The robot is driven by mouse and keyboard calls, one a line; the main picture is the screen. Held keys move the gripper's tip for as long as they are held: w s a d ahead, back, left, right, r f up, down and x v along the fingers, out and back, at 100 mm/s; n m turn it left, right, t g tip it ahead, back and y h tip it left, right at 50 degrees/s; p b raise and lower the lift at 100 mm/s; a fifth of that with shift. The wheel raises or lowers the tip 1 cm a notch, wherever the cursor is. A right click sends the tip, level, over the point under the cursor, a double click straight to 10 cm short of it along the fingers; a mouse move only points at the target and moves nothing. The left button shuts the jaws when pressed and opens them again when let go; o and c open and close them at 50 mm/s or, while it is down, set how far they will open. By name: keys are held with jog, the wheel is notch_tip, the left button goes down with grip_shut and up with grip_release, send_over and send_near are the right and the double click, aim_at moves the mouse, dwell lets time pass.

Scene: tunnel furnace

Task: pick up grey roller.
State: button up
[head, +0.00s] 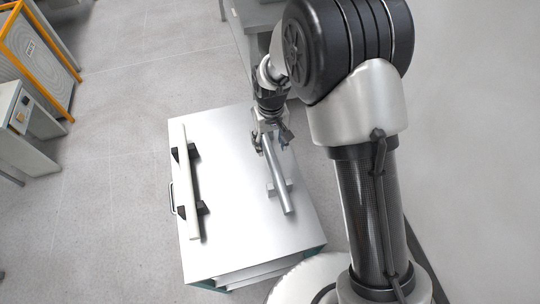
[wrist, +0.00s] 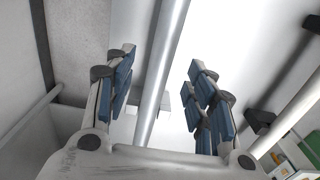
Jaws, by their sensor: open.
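The grey roller (head: 276,172) lies lengthwise on the right side of a white cabinet top (head: 232,190), raised on a light support block (head: 280,188). My gripper (head: 271,136) is at the roller's far end in the head view. In the wrist view the roller (wrist: 162,70) runs between the open blue-padded fingers of my gripper (wrist: 164,82), with a visible gap on both sides. I cannot tell the exact height of the fingers relative to the roller. The roller's far end is partly hidden by my gripper in the head view.
A white roller (head: 188,190) lies on black supports (head: 193,210) at the cabinet's left side, roughly parallel. A handle (head: 172,198) sticks out of the cabinet's left side. The top between the rollers is clear. An orange-framed unit (head: 42,50) stands far left.

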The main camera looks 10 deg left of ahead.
aim_at(270, 152)
notch_tip(270, 152, down, 5)
jog(key=shift+s+a+f+b, duration=0.1)
jog(key=shift+s+b, duration=0.05)
jog(key=shift+b, duration=0.9)
jog(key=shift+c, duration=0.4)
jog(key=c, duration=1.1)
